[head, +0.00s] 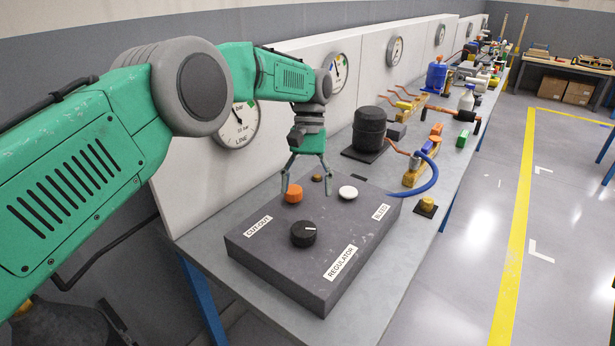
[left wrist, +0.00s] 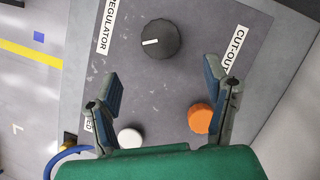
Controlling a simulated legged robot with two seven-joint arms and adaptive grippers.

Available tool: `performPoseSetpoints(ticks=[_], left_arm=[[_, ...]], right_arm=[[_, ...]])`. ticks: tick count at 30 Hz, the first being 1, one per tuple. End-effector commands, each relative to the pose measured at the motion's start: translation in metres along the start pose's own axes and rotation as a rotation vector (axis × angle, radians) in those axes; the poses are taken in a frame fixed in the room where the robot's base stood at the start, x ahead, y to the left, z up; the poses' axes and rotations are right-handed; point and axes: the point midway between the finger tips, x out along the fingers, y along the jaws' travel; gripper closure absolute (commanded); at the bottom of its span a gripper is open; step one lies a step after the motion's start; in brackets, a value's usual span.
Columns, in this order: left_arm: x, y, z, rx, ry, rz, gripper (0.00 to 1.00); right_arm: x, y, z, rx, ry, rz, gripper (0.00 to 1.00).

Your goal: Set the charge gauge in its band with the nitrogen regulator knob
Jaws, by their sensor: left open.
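The black regulator knob (head: 303,233) with a white pointer mark sits on the dark control block (head: 255,262), beside the REGULATOR label. It also shows in the left wrist view (left wrist: 160,40), with its mark toward the left. My left gripper (head: 307,194) is open and empty, pointing down above the block, apart from the regulator knob. In the left wrist view the knob lies beyond the two spread fingertips (left wrist: 163,82). A gauge marked LINE (head: 237,122) is on the panel, partly behind my arm. Another gauge (head: 340,72) stands further along; its name is unreadable. My right gripper is not in view.
An orange knob (head: 293,194) by CUT-OUT and a white knob (head: 348,192) by BLEED sit close to my left fingers. A black compressor (head: 369,130) stands behind the block. Copper pipes and a blue hose (head: 425,181) lie on the right.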

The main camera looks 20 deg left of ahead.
Motion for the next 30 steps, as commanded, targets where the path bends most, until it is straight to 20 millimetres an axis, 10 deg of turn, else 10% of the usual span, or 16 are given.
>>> performPoseSetpoints(ticks=[30], left_arm=[[-0.026, 0.001, -0.001, 0.001, -0.001, 0.000, 0.31]], right_arm=[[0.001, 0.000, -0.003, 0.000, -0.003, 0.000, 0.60]])
